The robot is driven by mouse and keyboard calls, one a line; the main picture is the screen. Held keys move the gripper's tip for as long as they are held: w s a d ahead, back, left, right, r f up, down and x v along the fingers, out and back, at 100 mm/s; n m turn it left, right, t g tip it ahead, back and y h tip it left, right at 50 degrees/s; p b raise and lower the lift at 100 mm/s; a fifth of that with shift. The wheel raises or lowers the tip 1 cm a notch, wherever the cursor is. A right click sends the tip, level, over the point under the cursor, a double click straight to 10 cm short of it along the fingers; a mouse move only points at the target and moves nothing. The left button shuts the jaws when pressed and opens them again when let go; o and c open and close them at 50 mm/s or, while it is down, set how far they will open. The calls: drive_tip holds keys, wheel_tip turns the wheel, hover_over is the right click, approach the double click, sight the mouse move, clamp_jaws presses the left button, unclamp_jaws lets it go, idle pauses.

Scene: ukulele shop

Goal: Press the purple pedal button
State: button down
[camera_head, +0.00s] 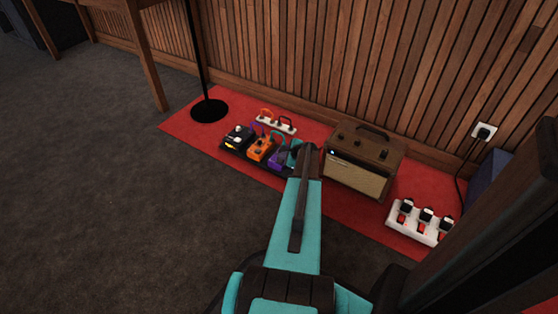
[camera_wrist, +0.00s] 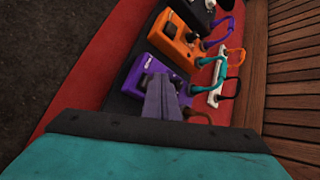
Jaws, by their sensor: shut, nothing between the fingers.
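The purple pedal (camera_head: 276,158) sits on the dark pedalboard on the red mat, to the right of the orange pedal. It also shows in the wrist view (camera_wrist: 131,72), with white lettering on its face. My gripper (camera_wrist: 157,80) is shut and empty, its fingers overlapping the purple pedal in the wrist view. I cannot tell whether the fingertips touch it. The fingers hide part of the pedal, and I do not see its button clearly. In the head view my arm covers the area right of the pedal.
The orange pedal (camera_head: 261,148) and a black pedal (camera_head: 237,138) stand close beside it, with cables behind. A brown amplifier (camera_head: 366,160) stands right of my arm. A white power strip (camera_head: 420,222) is further right. A stand base (camera_head: 208,110) is at left. Grey floor in front is clear.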

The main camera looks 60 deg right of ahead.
sight(282, 161)
drive_tip(key=shift+r, duration=0.1)
idle(0.3)
drive_tip(key=shift+r+p, duration=2.1)
drive_tip(key=shift+r, duration=0.9)
